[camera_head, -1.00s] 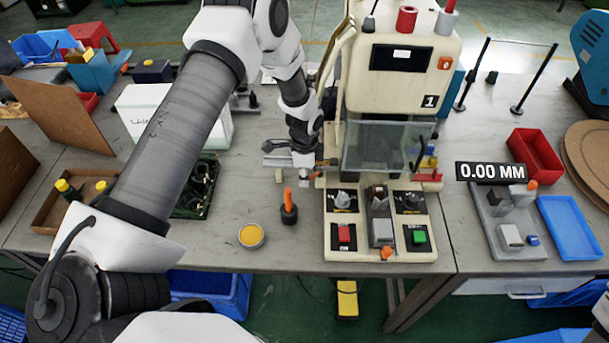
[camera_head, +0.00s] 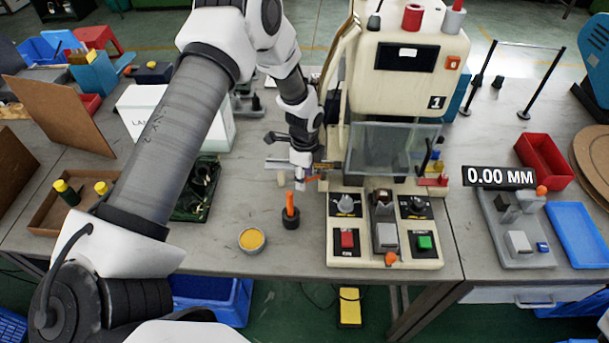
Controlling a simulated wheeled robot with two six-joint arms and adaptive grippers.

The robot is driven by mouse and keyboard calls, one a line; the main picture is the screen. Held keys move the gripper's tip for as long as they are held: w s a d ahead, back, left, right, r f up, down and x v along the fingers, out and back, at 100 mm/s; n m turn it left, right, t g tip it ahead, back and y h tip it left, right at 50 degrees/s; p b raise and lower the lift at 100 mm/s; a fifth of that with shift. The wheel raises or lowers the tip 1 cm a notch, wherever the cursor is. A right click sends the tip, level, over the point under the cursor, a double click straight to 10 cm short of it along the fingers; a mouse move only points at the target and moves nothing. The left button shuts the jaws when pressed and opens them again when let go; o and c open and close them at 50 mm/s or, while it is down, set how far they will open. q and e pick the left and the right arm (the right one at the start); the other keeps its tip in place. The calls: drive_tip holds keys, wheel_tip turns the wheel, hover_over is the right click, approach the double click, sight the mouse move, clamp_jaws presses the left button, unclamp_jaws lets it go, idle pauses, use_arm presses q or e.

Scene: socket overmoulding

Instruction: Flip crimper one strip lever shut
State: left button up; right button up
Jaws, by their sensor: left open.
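Crimper one (camera_head: 400,85) is the cream machine marked "1", with a clear guard (camera_head: 393,150) at its front and a control panel (camera_head: 385,228) below. My left gripper (camera_head: 300,180) is open and points down at the machine's left side, by a small metal bar (camera_head: 283,164). The gripper and wrist hide part of this area. My right gripper is out of view.
An orange-handled tool in a black holder (camera_head: 290,212) and a round yellow pot (camera_head: 251,239) stand in front of the gripper. A gauge reading 0.00 MM (camera_head: 499,177), a red bin (camera_head: 544,162) and a blue tray (camera_head: 577,235) are at the right.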

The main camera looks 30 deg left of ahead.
use_arm(q)
wheel_tip(320, 180, up, 12)
idle(0.3)
idle(0.3)
drive_tip(key=s+d+f+n, duration=0.2)
drive_tip(key=s+f, duration=0.2)
drive_tip(key=f, duration=0.1)
drive_tip(key=s+d+f+n, duration=0.3)
drive_tip(key=s+f, duration=0.2)
drive_tip(key=f, duration=0.1)
drive_tip(key=s+d+f+n+h, duration=0.1)
drive_tip(key=s+d+f+n, duration=0.1)
drive_tip(key=s+f, duration=0.2)
drive_tip(key=shift+s+d+f+n, duration=0.2)
drive_tip(key=shift+f, duration=0.2)
drive_tip(key=shift+s+d+f+n, duration=0.2)
drive_tip(key=shift+f, duration=0.15)
drive_tip(key=s+f+n, duration=0.1)
drive_tip(key=s, duration=0.1)
drive_tip(key=s+d+f+n, duration=0.1)
drive_tip(key=s, duration=0.2)
drive_tip(key=shift+s+d+f+n, duration=0.15)
drive_tip(key=shift+s+f+n, duration=0.2)
drive_tip(key=shift+f+n, duration=0.05)
drive_tip(key=s+f+n+y+b, duration=0.1)
drive_tip(key=s+f+n+b, duration=0.1)
drive_tip(key=s+n, duration=0.3)
drive_tip(key=shift+s+d+f, duration=0.25)
drive_tip(key=shift+s+f, duration=0.55)
drive_tip(key=shift+s, duration=1.6)
